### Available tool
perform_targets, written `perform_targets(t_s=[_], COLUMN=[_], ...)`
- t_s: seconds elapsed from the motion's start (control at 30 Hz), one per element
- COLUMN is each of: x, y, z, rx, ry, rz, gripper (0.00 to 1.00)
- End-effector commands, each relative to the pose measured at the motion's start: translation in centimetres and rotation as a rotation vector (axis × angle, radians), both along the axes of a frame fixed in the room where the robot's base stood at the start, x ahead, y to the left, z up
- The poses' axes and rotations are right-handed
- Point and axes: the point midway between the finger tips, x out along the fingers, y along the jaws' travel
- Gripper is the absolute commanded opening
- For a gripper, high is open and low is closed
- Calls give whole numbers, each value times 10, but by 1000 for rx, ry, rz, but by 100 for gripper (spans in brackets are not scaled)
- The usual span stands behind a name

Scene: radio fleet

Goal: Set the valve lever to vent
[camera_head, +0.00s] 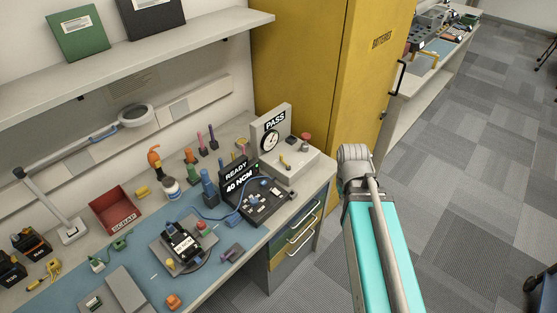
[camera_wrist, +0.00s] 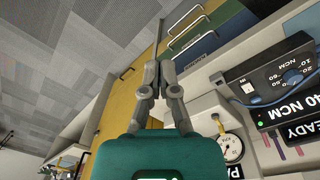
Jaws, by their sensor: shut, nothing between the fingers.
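The light grey test station (camera_head: 292,172) stands at the right end of the bench in the head view, with a PASS sign (camera_head: 275,121) and a round gauge (camera_head: 269,140). A small brass lever (camera_head: 285,164) and a red knob (camera_head: 305,137) sit on its top. Lever markings are too small to read. In the wrist view the gauge (camera_wrist: 233,148) and part of the station show right of my fingers. My gripper (camera_wrist: 160,65) is shut and empty, apart from the station. My gripper is not clearly visible in the head view, where my arm link hides that area.
A black READY 40 NCM unit (camera_head: 262,203) stands left of the station, with a blue cable. A yellow cabinet (camera_head: 310,60) stands behind it. Drawers (camera_head: 298,235) are under the bench end. A red scrap bin (camera_head: 118,207) and several tools fill the bench. Open carpet lies to the right.

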Motion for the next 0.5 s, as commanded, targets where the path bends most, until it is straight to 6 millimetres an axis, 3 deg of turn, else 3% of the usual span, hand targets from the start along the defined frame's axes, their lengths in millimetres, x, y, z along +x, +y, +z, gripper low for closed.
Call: perform_targets(t_s=[0.27, 0.5], x=[44, 84], y=[39, 89], z=[-13, -19], rx=[-149, -330], ry=[-26, -18], rz=[454, 942], gripper=[0, 0])
